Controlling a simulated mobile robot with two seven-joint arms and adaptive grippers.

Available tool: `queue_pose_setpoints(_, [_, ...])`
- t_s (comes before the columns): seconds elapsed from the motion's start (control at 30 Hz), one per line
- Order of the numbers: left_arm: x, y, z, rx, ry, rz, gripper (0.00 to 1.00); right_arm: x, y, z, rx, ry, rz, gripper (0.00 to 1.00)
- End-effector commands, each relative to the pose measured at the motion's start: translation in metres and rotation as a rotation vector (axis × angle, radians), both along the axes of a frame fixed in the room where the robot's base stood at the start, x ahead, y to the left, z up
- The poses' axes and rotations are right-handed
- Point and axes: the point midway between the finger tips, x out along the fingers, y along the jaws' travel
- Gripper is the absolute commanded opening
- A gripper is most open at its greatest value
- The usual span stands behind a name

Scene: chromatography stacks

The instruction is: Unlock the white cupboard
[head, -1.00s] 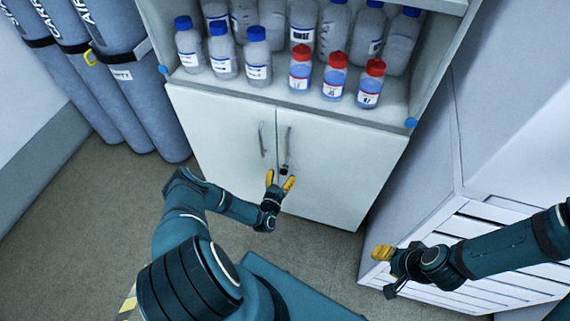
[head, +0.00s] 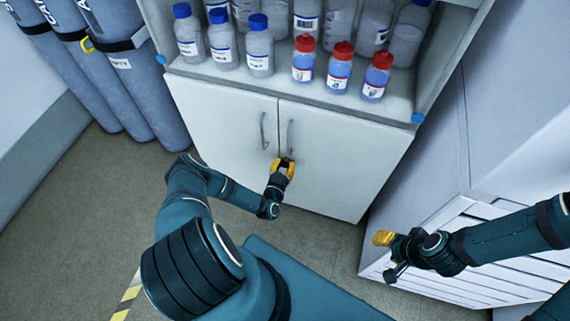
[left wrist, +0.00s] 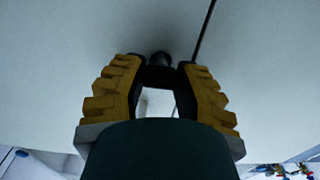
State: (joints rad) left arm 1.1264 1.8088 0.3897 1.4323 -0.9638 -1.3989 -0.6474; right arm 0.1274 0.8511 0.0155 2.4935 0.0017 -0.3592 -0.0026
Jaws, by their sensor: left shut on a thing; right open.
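The white cupboard (head: 225,140) stands below the bottle shelf. Its two doors are shut, each with a metal handle near the middle seam. My left gripper (head: 284,161) is at the right door, just below the right handle (head: 290,136). In the left wrist view its yellow-padded fingers (left wrist: 159,76) are shut on a small dark piece, seemingly the key (left wrist: 158,75), at a round black lock (left wrist: 160,58) beside the door seam. The fingers hide most of the key in the head view. My right gripper (head: 388,254) is open and empty, well away at the right.
Bottles with blue caps (head: 259,45) and red caps (head: 340,68) stand on the shelf above the doors. Gas cylinders (head: 125,85) stand at the left. A white slatted unit (head: 470,225) is at the right, close by my right arm. The floor before the cupboard is partly clear.

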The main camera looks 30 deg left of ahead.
Motion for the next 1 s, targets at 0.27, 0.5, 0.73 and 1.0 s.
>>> queue_pose_setpoints(0.27, [0.0011,0.0006,0.0006,-0.005,-0.002,0.001,0.0,0.0,0.0,-0.0001,0.0,0.0,0.0,0.47])
queue_pose_setpoints(0.5, [0.0016,0.0011,0.001,-0.073,-0.02,0.001,0.0,0.0001,0.0,-0.0001,0.0,0.0,0.0,0.47])
queue_pose_setpoints(0.73, [0.0016,0.0017,0.0012,-0.234,-0.06,0.0,0.0,0.0001,0.0,-0.0001,0.0,0.0,0.0,0.47])
queue_pose_setpoints(1.0, [0.0018,0.0026,0.001,-0.481,-0.12,0.0,0.0,0.0,0.0,-0.0001,0.0,0.0,0.0,0.47])
